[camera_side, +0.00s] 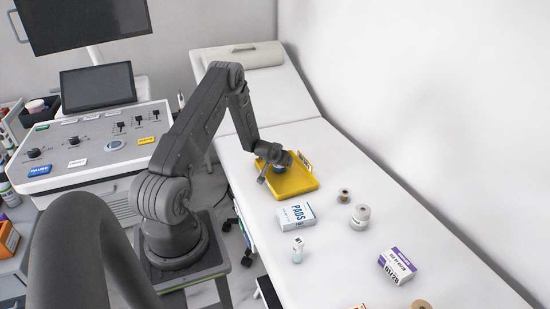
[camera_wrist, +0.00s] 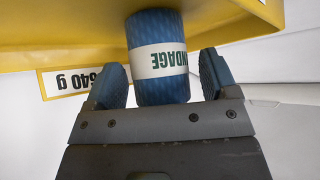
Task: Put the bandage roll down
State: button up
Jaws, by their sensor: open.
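The bandage roll (camera_wrist: 158,92) is blue with a white band reading BANDAGE. In the wrist view it stands between the two blue fingertips of my gripper (camera_wrist: 161,78). My gripper is open, with a slim gap on the right of the roll and a narrower one on the left. In the side view my gripper (camera_side: 275,168) is low over the yellow tray (camera_side: 311,187), and a little of the blue roll shows beneath it. The roll appears to rest in the tray, though its contact with the tray floor is hidden.
The tray lies on a white couch (camera_side: 330,259). A PADS box (camera_side: 296,216), a small brown-topped roll (camera_side: 344,196), a white roll (camera_side: 360,217), a small vial (camera_side: 297,250) and a purple-white box (camera_side: 396,266) stand nearer the camera. A white wall borders the couch on the right.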

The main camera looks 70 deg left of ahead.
jog(key=v, duration=1.1)
jog(key=w+d+r+m+h, duration=0.3)
jog(key=d+r+m, duration=0.1)
jog(key=d+r, duration=1.65)
jog(key=s+d+r+m+h, duration=0.1)
jog(key=s+d+r, duration=0.3)
jog(key=s+d, duration=0.4)
jog(key=s+d+r+m+h, duration=0.2)
jog(key=s+d+r+m, duration=0.2)
jog(key=s+d, duration=0.5)
jog(key=shift+d+g, duration=0.4)
jog(key=shift+d, duration=0.15)
jog(key=shift+s, duration=0.1)
jog(key=shift+o, duration=0.5)
